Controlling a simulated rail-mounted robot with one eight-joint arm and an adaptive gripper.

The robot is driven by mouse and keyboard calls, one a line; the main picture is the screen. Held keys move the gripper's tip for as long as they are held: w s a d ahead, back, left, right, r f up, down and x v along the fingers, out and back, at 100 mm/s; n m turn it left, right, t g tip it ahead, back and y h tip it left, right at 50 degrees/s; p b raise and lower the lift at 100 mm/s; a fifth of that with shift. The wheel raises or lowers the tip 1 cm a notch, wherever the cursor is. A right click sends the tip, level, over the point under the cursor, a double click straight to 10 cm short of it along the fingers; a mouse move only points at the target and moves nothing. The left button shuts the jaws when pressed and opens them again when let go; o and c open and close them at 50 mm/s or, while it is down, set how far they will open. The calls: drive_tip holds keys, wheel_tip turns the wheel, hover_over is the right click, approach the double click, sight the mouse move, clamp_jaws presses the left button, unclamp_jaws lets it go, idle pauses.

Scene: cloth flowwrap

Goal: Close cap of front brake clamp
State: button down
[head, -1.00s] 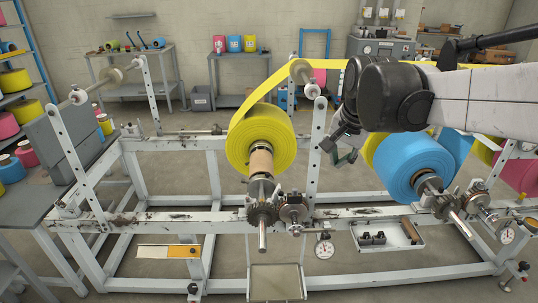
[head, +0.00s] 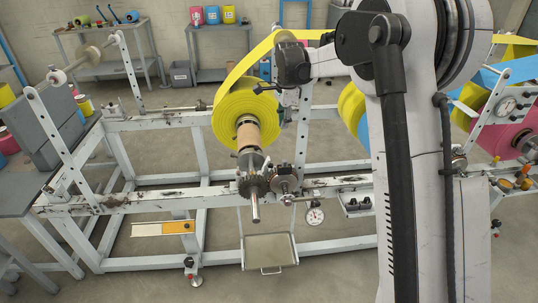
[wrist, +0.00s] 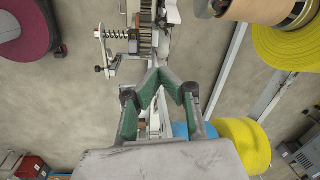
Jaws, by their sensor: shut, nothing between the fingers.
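The front brake clamp (head: 250,184) sits on the near rail of the white frame, around the shaft (head: 255,208) of the yellow roll (head: 240,112). A round brake disc (head: 285,181) is beside it. In the wrist view, a metal assembly with a spring (wrist: 118,34) and a small lever lies just beyond my fingertips. I cannot tell which piece is the cap or how it stands. My gripper (wrist: 160,72) has green-faced fingers that meet at the tips, empty, apart from the assembly. In the head view my arm hides much of the right side.
A yellow web (head: 275,48) runs above the roll. Perforated white posts (head: 60,135) rise from the frame. A dial gauge (head: 315,216) hangs below the rail, and an empty metal tray (head: 270,249) lies low in front.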

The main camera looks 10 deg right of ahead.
drive_tip(key=w+a+f+m+g, duration=0.1)
drive_tip(key=w+a+f+m, duration=0.15)
drive_tip(key=w+f, duration=0.5)
approach(269, 166)
drive_tip(key=f, duration=0.2)
drive_tip(key=w+d+f, duration=0.1)
drive_tip(key=d+f, duration=0.1)
drive_tip(key=f, duration=0.1)
drive_tip(key=shift+w+f, duration=0.3)
drive_tip(key=shift+f, duration=0.05)
